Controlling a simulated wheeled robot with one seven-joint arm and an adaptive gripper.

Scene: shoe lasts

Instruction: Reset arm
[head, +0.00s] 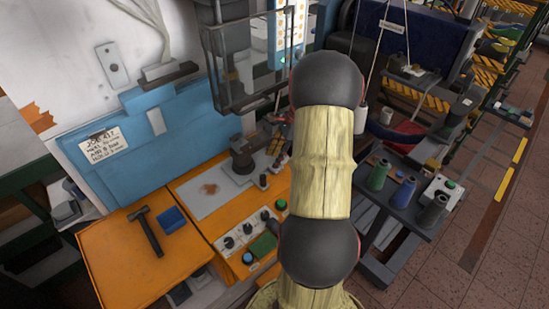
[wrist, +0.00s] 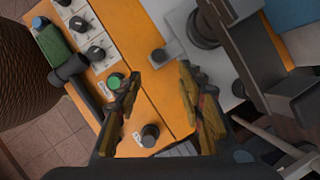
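My gripper (wrist: 160,72) shows in the wrist view with its two fingers apart. Nothing is held between them. Orange bench surface (wrist: 160,101) and a black knob (wrist: 150,135) show in the gap, beyond the fingers. In the head view my arm runs down the middle of the picture, in front of the right side of the orange bench (head: 110,262). My gripper cannot be made out there. How high it is above the bench is hard to tell.
A hammer (head: 146,231) and a blue block (head: 171,219) lie on the bench at left. A control panel with knobs (head: 240,237) and a grey machine (head: 243,152) are near my arm. A dark cart (head: 419,211) with thread spools stands right. Open tiled floor (head: 460,285) lies front right.

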